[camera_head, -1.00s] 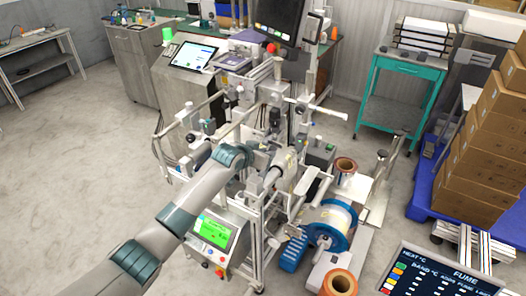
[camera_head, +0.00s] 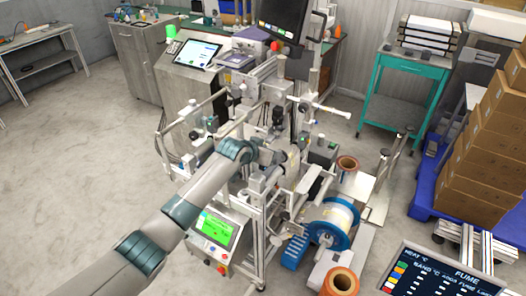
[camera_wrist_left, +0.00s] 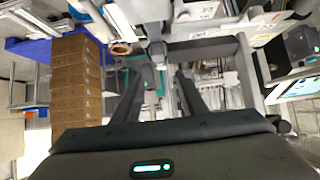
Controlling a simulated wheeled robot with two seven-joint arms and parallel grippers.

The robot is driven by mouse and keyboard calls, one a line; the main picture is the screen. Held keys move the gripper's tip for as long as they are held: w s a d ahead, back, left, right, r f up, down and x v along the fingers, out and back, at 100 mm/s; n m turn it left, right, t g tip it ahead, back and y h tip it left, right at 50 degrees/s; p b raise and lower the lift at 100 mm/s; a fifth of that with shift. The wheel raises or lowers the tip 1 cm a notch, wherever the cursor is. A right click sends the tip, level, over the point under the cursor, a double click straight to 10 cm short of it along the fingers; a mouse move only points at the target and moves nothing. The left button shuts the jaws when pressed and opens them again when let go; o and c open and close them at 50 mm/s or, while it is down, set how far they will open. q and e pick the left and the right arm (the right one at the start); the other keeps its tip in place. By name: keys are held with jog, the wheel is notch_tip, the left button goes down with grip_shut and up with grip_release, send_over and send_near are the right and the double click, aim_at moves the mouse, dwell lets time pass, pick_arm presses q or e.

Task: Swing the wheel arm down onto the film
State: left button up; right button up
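My left arm reaches in from the left in the head view to the front of the film machine (camera_head: 262,95). My left gripper (camera_head: 277,157) is at the machine's middle frame, small and partly lost among its parts. In the left wrist view my left gripper (camera_wrist_left: 160,76) has its two dark fingers spread apart. A grey post-like part (camera_wrist_left: 158,52) shows beyond the gap; I cannot tell whether it is between the fingertips. I cannot clearly pick out the wheel arm. A white film roll with blue flanges (camera_head: 333,236) sits low at the right of the machine. My right gripper is not in view.
A control box with a green screen (camera_head: 217,229) is below my left arm. Two copper-coloured rolls (camera_head: 347,163) (camera_head: 341,280) stand near the film roll. Stacked cartons (camera_head: 480,150) on a blue pallet are at the right. The floor at left is clear.

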pick_arm(q)
jog(key=shift+a, duration=0.1)
jog(key=b+v, duration=0.4)
jog(key=v, duration=1.3)
jog(key=shift+s, duration=0.15)
